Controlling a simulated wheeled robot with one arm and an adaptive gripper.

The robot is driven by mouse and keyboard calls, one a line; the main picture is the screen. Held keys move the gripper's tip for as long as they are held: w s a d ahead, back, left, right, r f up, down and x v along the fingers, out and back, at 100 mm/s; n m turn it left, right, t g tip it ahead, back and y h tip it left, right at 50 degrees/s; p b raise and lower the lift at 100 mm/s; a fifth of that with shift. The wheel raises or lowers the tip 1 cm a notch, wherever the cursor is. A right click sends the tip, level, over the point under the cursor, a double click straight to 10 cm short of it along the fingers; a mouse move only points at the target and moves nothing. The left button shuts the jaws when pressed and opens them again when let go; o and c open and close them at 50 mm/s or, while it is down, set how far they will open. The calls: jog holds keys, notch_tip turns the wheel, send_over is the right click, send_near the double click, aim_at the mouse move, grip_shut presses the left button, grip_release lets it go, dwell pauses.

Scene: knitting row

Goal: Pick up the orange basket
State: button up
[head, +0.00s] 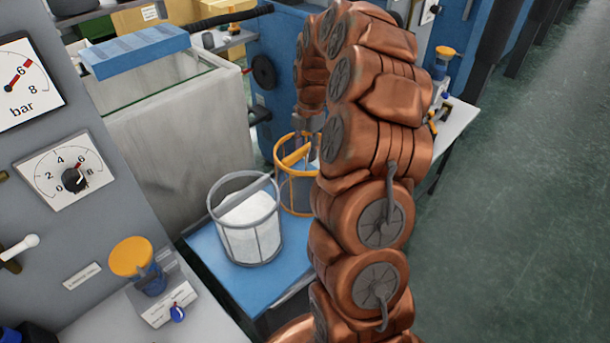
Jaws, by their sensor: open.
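The orange basket (296,191) stands upright on a blue surface (212,258), behind and to the right of a grey basket (247,226). It has an orange rim and frame, and an orange bar across its top. My copper-coloured arm hides its right side. My arm arches over, and my gripper (303,130) points down at the orange basket's rim. Only a small part of my gripper shows; its fingers look apart, with nothing seen held. I cannot tell whether they touch the rim or the bar.
The grey basket holds something white and stands close to the orange one. A grey panel with gauges (66,172) rises at the left. The green floor (520,190) at the right is clear.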

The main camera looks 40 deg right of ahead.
grip_shut()
dwell(0.6)
